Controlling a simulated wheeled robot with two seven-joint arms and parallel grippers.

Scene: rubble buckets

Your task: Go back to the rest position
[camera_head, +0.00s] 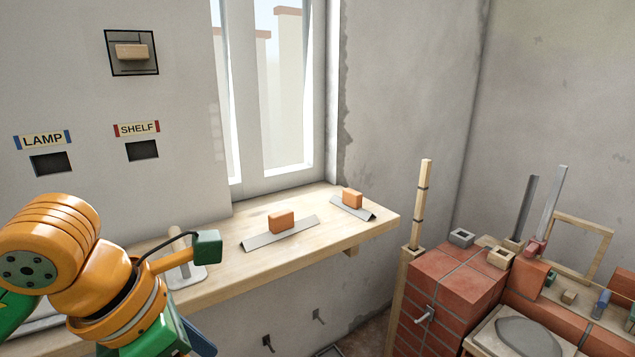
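My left arm (90,270), orange and green, comes in at the lower left, in front of the wooden shelf. An orange bar with a green block (207,247) at its end and a dark cable sticks out from its wrist, over the shelf's left part. I cannot make out both fingertips of the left gripper, nor anything held. My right arm and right gripper are not in this view.
The wooden shelf (300,247) under the window bears two grey metal strips, each with an orange block (281,221) (352,198), and a pale stand (187,272) beside my arm. A brick structure (448,290) with loose items stands at right. Wall labels read LAMP and SHELF.

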